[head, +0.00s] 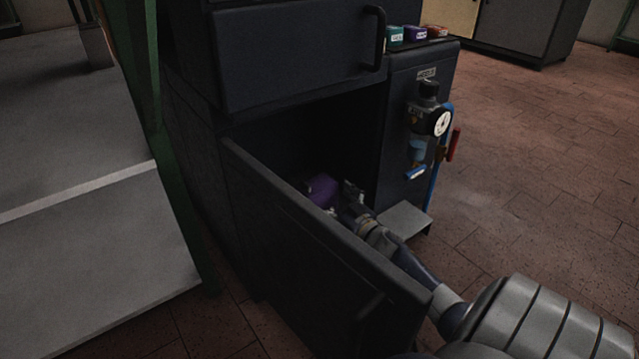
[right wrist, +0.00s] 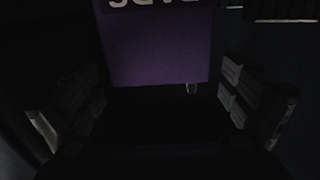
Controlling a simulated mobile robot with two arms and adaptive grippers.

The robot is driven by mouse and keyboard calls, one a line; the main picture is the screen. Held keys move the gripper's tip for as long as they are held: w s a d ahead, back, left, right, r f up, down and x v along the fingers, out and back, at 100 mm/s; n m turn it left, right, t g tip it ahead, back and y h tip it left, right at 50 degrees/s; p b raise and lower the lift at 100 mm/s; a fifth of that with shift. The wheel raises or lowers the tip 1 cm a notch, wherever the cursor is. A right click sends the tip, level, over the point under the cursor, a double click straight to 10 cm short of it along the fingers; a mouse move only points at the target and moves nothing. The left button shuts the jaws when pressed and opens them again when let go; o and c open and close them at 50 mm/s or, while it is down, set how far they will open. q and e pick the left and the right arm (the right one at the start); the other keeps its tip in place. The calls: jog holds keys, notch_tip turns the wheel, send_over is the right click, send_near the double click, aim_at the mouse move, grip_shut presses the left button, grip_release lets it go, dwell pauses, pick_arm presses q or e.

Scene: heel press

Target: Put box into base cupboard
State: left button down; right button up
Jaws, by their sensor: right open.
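The purple box (head: 322,190) is inside the dark base cupboard (head: 290,135), low down, partly hidden by the open door. In the right wrist view the box (right wrist: 158,45) shows a purple face with pale letters, cut off at the top edge. My right gripper (head: 342,200) reaches into the cupboard beside the box. Its two fingers stand apart in the right wrist view (right wrist: 165,108), with the box beyond them and a dark gap between. Whether the box rests on the cupboard floor is too dark to tell. My left gripper is not in view.
The cupboard door (head: 320,250) stands wide open to the left of my right arm. A drawer (head: 295,55) with a handle is above the opening. A gauge and valve (head: 438,122) and a small metal step (head: 405,218) are on the right. Small boxes (head: 415,34) sit on top.

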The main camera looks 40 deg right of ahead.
jog(key=s+p, duration=0.2)
jog(key=s, duration=0.4)
jog(key=shift+s+a+p, duration=0.35)
